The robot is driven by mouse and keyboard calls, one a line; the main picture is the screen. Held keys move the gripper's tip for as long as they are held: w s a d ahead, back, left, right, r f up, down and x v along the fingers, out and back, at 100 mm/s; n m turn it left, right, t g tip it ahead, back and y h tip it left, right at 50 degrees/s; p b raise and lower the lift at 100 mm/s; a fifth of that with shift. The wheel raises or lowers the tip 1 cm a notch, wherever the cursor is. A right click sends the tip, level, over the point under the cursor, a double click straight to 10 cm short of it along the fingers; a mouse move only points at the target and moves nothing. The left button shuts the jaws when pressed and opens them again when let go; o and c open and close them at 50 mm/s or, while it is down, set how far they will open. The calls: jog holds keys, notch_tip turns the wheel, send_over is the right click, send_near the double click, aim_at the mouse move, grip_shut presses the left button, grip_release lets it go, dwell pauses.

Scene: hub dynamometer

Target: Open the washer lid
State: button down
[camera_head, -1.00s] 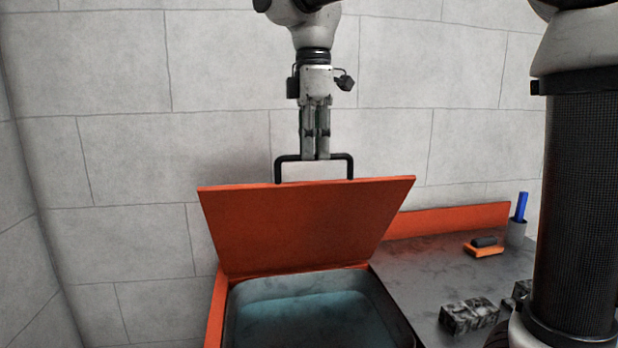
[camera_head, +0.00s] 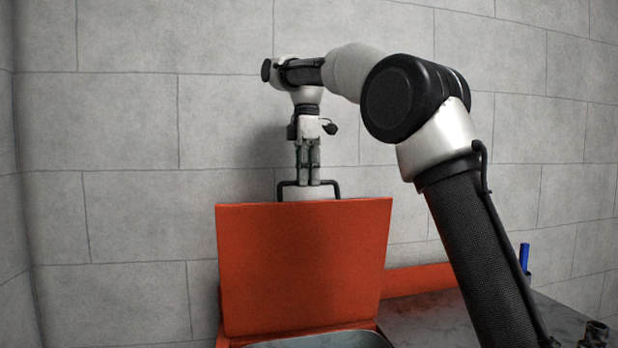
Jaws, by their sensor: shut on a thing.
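The orange washer lid (camera_head: 303,268) stands raised, close to upright, at the back of the washer. Its black bar handle (camera_head: 337,188) sticks up above the lid's top edge. My gripper (camera_head: 308,184) points down from above and is shut on the middle of the handle bar. The washer basin (camera_head: 318,341) shows only as a grey rim at the bottom edge of the picture. The rest of the basin is out of view.
A dark worktop (camera_head: 425,318) with an orange back strip (camera_head: 420,279) runs to the right. A blue pen (camera_head: 524,257) stands there, partly behind my arm. Dark cylindrical parts (camera_head: 594,334) sit at the lower right. A grey block wall (camera_head: 130,120) stands close behind.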

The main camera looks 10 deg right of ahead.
jog(key=shift+f, duration=0.3)
jog(key=c, duration=1.5)
grip_release()
jog(key=shift+w, duration=0.15)
jog(key=shift+r, duration=0.15)
